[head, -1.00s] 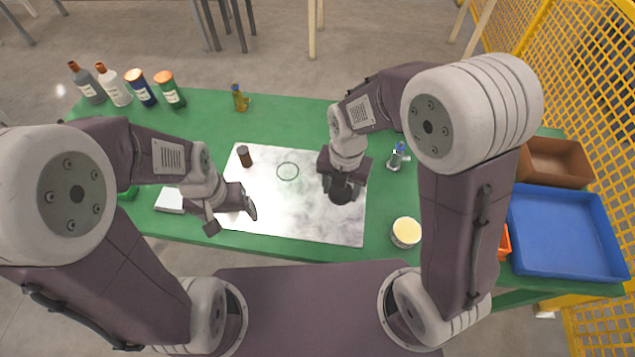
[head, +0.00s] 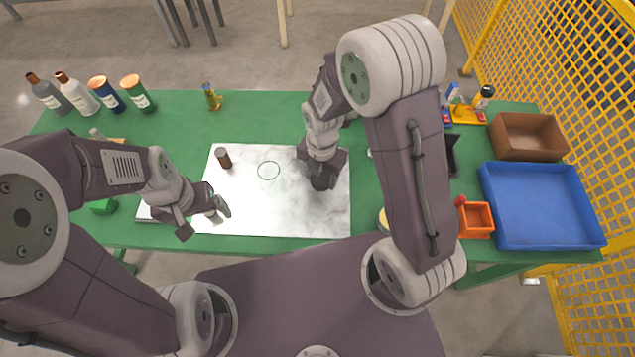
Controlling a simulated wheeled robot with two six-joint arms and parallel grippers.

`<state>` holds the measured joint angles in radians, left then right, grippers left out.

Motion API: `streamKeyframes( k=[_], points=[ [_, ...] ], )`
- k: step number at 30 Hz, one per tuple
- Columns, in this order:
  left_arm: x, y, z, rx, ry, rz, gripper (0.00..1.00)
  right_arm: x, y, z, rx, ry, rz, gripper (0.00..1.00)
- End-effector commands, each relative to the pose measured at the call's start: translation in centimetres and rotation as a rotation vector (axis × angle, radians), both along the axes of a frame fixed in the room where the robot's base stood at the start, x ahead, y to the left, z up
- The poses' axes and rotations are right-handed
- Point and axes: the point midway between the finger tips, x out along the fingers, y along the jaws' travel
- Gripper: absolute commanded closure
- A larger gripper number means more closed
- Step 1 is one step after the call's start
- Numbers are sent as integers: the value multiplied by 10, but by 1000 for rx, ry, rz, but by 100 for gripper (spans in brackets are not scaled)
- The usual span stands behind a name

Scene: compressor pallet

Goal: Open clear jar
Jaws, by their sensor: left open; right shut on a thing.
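My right gripper (head: 321,168) points down over the right part of the pale marbled mat (head: 275,220). It is shut on a dark round thing (head: 320,183), low at the mat; the fingers cover much of it. I cannot tell whether this is the clear jar or its lid, and no see-through jar wall shows. My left gripper (head: 203,217) is open and empty over the mat's lower left edge, apart from the dark thing.
A small brown cylinder (head: 223,158) stands on the mat near a thin ring outline (head: 268,170). Bottles (head: 78,93) and canisters (head: 137,93) stand back left. A blue tray (head: 545,205), brown box (head: 529,135) and orange bin (head: 475,220) are right.

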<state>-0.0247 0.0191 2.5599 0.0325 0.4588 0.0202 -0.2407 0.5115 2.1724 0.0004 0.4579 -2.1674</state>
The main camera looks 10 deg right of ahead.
Motion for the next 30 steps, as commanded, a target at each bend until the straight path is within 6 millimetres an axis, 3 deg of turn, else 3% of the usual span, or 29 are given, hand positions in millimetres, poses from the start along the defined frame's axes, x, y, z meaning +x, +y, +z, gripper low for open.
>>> streamKeyframes(
  k=[7, 14, 25, 26, 28, 30],
  points=[
    [0, 0, 0, 0, 0, 0, 16, 8, 8, -10, 0, 1, 0, 94],
    [0, 0, -3, 0, 0, 0, 16, 7, 8, -46, -1, 3, -1, 94],
    [0, 0, -5, 0, 0, 0, 16, 7, 8, -51, 0, 0, -1, 94],
    [0, 0, -5, 0, 0, 0, 16, 8, 8, -51, 0, 0, -1, 43],
    [0, 0, -5, 0, 0, 0, 16, 7, 8, -50, 0, 0, 0, 24],
    [0, 0, -5, 0, 0, 0, 16, 7, 8, -50, 0, 0, 0, 24]
  ],
)
